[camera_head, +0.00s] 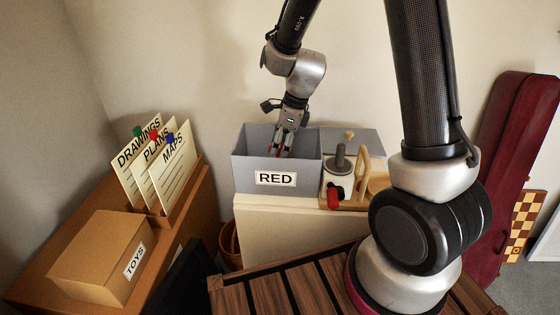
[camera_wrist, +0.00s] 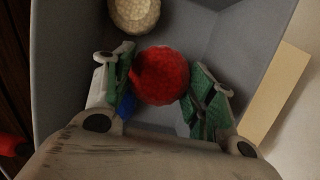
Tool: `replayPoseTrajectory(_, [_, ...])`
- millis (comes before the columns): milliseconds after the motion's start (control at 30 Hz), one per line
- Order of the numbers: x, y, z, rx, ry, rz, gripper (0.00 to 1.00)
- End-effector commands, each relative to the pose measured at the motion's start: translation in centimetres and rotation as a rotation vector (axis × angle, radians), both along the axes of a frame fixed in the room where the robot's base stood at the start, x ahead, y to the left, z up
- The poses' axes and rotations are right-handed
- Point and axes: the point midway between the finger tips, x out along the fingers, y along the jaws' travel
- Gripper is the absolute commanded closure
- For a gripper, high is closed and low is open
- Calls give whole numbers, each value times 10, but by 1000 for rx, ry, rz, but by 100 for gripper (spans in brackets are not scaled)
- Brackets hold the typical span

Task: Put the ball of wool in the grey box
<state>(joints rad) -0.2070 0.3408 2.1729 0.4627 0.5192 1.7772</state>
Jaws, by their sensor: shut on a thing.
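The grey box (camera_head: 250,157), with a label reading RED, stands open on a pale cabinet. My gripper (camera_head: 281,148) reaches down into it from above. In the wrist view my gripper (camera_wrist: 163,92) is shut on a red, rough-textured ball, which looks like the ball of wool (camera_wrist: 160,75). The grey box's inner walls (camera_wrist: 75,50) surround the ball and the fingers. The ball's underside and its gap from the box floor are hard to judge. In the head view the ball is mostly hidden by the fingers and the box wall.
A cream ball (camera_wrist: 133,14) and a blue thing (camera_wrist: 126,105) are also inside the box. A TOYS box (camera_head: 100,258) and file cards (camera_head: 155,165) are at the left.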

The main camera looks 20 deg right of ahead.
Motion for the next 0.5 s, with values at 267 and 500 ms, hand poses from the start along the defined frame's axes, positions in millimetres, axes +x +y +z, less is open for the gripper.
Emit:
replayPoseTrajectory(267, [0, 0, -37, -1, 4, 0, 68])
replayPoseTrajectory(500, [0, 0, -45, 0, -1, 1, 68])
